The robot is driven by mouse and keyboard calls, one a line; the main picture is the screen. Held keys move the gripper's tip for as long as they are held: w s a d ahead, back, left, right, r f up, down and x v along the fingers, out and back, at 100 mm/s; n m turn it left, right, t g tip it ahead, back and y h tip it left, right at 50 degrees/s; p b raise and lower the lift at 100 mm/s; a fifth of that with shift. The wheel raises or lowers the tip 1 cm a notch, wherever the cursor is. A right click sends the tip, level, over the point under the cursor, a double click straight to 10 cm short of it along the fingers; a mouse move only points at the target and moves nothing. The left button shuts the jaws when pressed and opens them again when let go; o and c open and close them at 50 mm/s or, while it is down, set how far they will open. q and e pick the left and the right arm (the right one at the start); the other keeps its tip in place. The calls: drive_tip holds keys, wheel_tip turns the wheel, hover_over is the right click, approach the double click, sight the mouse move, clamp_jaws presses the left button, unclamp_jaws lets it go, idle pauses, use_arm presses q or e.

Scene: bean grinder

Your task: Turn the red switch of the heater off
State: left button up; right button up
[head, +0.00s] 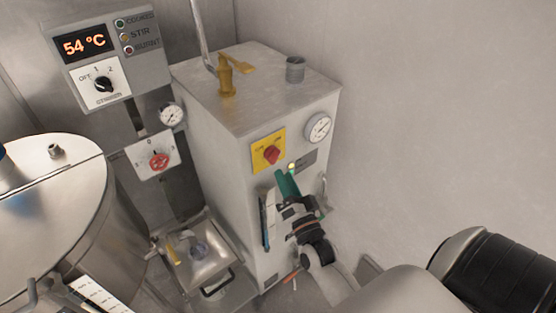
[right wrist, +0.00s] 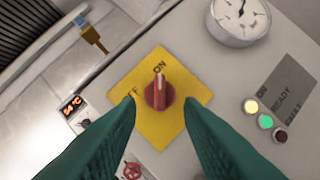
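The heater is a grey metal box (head: 205,150) with a red switch (head: 271,154) on a yellow plate (head: 260,146) on its front. In the right wrist view the red switch (right wrist: 160,94) is centred, and its pointer is toward the ON label; OFF is printed to the left. My right gripper (head: 284,174) is just below the switch in the head view. In the right wrist view its green fingers (right wrist: 160,104) are open, one on each side of the switch, with visible gaps. Whether they reach its depth is unclear. My left gripper is not in view.
A gauge (head: 319,128) sits right of the switch. A lamp (right wrist: 250,106) glows pale yellow beside green and dark red ones. Another red knob (head: 159,162) is on a white plate to the left. A metal tank (head: 75,220) stands at left. A plain wall is at right.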

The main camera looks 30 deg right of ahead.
sight(273, 155)
drive_tip(key=p+x, duration=0.1)
drive_tip(key=x, duration=0.4)
drive_tip(key=shift+w, duration=0.15)
clamp_jaws()
